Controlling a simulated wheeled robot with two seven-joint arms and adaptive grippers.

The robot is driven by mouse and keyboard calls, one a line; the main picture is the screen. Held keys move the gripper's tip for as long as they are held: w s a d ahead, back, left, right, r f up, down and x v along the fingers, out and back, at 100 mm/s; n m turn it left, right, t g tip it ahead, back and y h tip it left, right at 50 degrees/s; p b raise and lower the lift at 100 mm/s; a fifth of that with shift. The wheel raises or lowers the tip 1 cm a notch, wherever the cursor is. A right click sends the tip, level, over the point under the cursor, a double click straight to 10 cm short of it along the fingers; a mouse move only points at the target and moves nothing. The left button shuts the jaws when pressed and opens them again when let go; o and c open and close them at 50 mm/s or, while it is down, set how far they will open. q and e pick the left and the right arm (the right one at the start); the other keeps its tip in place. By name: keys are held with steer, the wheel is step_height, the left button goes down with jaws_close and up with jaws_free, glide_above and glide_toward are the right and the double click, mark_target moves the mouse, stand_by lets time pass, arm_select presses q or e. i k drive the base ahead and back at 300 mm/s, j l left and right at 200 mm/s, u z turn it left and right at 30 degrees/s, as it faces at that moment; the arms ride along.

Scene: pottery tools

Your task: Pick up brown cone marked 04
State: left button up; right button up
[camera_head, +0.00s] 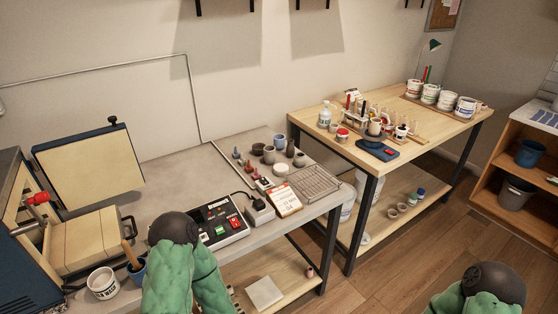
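Several small cones, dark and reddish, stand in a short row on the grey worktop (150,185), left of the small pots. One reddish-brown cone (248,167) is among them. The cones are too small for me to read any marking, so I cannot tell which is 04. A white and orange card (285,200) with printed lines lies in front of them; its text is mostly too small to read. My two green arms come in at the bottom, one over the front of the worktop and one at the lower right. Neither gripper's fingers show.
A black control box (217,222) and a wire rack (315,183) flank the card. Small dark pots (269,155) stand behind. An open kiln (90,240) and white tub (103,283) are at left. A wooden table (340,150) with jars stands right, beyond a gap.

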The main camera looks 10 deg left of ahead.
mark_target(249, 169)
steer(key=i+l+u, duration=0.2)
steer(key=i, duration=0.15)
steer(key=i+l+u, duration=0.15)
steer(key=i, duration=0.15)
steer(key=i+u, duration=0.15)
steer(key=u, duration=0.2)
steer(key=i+l+u, duration=0.15)
steer(key=u, duration=0.15)
